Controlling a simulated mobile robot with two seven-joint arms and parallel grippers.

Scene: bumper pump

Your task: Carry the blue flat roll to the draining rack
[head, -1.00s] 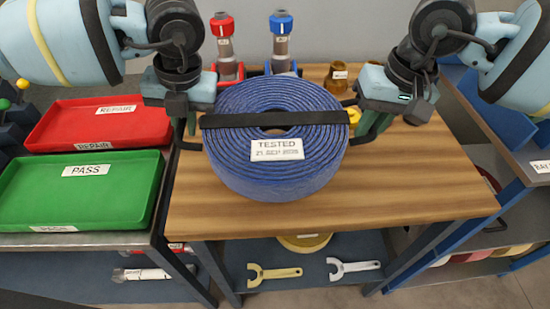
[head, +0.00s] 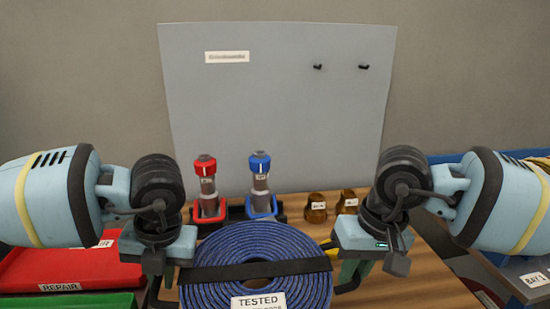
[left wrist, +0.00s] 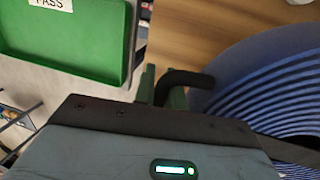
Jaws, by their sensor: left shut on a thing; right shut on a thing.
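The blue flat roll (head: 225,296) is a coiled hose with a black strap across it and a white TESTED label. It is at the bottom of the head view, its near part cut off. My left gripper (head: 168,276) is shut at the roll's left side, on a black handle (left wrist: 182,80) that shows in the left wrist view beside the coil (left wrist: 255,75). My right gripper (head: 350,276) is shut at the roll's right side; its fingertips are partly hidden. I cannot tell whether the roll touches the table. I cannot identify the draining rack in these views.
Behind the roll on the wooden table (head: 425,285) stand a red-topped nozzle (head: 207,190), a blue-topped nozzle (head: 261,185) and two brown fittings (head: 316,208). Red (head: 75,268) and green (head: 70,301) trays are left. A blue-edged unit labelled BAY 1 (head: 533,279) is right.

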